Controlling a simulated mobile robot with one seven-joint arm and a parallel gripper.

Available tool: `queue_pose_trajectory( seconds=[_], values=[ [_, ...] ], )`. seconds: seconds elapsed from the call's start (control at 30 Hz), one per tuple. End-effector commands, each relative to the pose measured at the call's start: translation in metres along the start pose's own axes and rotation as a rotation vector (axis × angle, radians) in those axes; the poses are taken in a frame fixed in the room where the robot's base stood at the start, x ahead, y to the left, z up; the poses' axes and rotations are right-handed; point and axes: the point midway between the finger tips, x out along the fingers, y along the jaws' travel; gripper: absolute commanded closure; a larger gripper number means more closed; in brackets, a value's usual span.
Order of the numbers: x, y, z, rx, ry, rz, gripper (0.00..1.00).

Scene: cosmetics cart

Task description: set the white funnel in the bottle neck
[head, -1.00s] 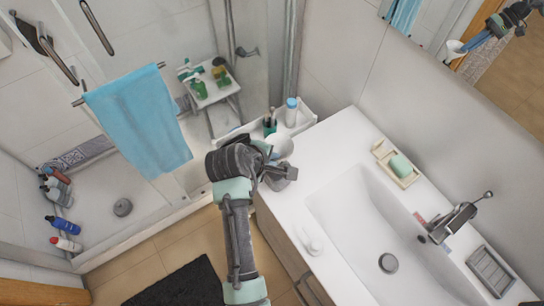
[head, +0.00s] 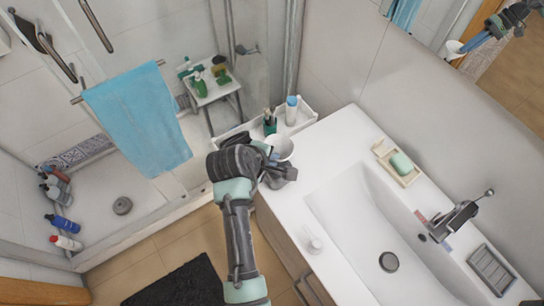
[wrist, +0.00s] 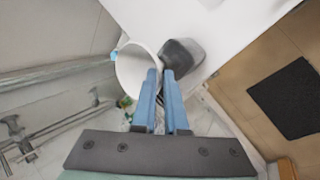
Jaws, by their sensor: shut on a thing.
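The white funnel (head: 280,148) is at the far left corner of the white counter, beside my gripper. My gripper (wrist: 160,74) shows blue fingers in the wrist view, closed on the edge of the funnel (wrist: 134,72), whose wide mouth faces the camera. In the head view my wrist covers the fingers. A rounded grey object (wrist: 183,54) is close beside the fingertips, on the side away from the funnel. I cannot tell whether it is the bottle or whether it touches the funnel. No bottle neck shows clearly, and the funnel's spout is hidden.
A white tray (head: 307,119) with a blue-capped white bottle (head: 291,110) and a dark green cup (head: 270,125) stands behind the funnel. The basin (head: 362,225), a soap dish (head: 397,163) and a small white item (head: 314,243) are to the right. The counter's left edge is close.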

Motion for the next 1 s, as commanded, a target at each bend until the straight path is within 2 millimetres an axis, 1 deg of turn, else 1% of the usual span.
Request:
queue_pose_trajectory(
  seconds=[0.33, 0.37, 0.5, 0.53, 0.83, 1.0],
  values=[
    [0.0, 0.0, 0.0, 0.0, 0.0, 0.0, 1.0],
    [0.0, 0.0, 0.0, 0.0, 0.0, 0.0, 0.84],
    [0.0, 0.0, 0.0, 0.0, 0.0, 0.0, 0.59],
    [0.0, 0.0, 0.0, 0.0, 0.0, 0.0, 0.55],
    [0.0, 0.0, 0.0, 0.0, 0.0, 0.0, 0.55],
    [-0.011, 0.0, -0.001, 0.0, 0.001, 0.003, 0.55]
  ],
)
